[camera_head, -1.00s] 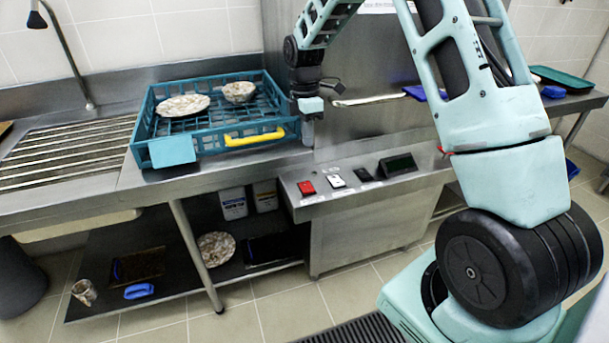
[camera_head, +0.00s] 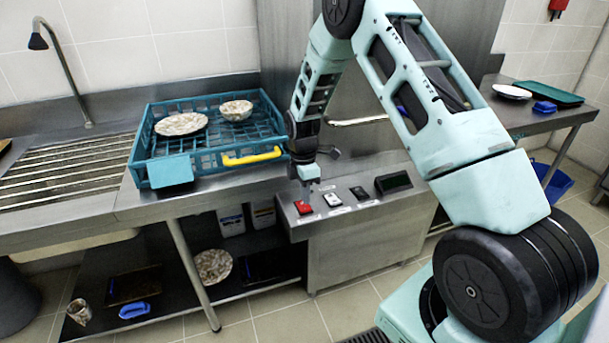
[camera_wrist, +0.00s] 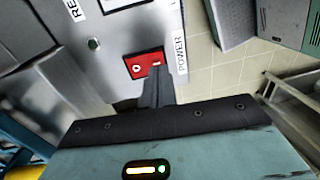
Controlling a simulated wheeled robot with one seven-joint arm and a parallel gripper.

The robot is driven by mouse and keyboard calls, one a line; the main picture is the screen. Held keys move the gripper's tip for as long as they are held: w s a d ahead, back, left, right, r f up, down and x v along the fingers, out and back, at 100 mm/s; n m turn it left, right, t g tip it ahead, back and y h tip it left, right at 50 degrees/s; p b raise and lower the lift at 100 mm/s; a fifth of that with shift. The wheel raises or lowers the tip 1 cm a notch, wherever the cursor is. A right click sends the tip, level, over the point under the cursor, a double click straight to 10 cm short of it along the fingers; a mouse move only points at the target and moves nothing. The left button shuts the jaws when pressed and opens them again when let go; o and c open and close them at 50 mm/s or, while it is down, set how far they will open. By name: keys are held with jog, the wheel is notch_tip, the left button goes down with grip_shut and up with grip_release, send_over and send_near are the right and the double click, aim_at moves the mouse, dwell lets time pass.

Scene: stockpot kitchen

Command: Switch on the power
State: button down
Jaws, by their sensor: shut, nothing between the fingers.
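The red power switch (camera_head: 303,207) is on the sloped front panel of the steel machine, at the left end of a row of switches. In the wrist view the red switch (camera_wrist: 144,64) shows white marks and sits beside a label reading POWER (camera_wrist: 180,55). My gripper (camera_head: 306,199) is shut and empty, pointing down at the switch. In the wrist view its fingertips (camera_wrist: 156,72) overlap the switch's right part, near its white mark. I cannot tell whether they touch it or whether the rocker is pressed.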

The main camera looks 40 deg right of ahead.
aim_at(306, 209)
jog(key=shift+s+f, duration=0.15)
jog(key=shift+f, duration=1)
jog(key=shift+s+a+f, duration=0.1)
jog(key=shift+f, duration=0.25)
jog(key=shift+r, duration=0.1)
jog(key=shift+w+d+r, duration=0.15)
jog(key=shift+w, duration=0.25)
jog(key=shift+w+d+r, duration=0.1)
jog(key=shift+w+r, duration=0.05)
jog(key=shift+w, duration=0.2)
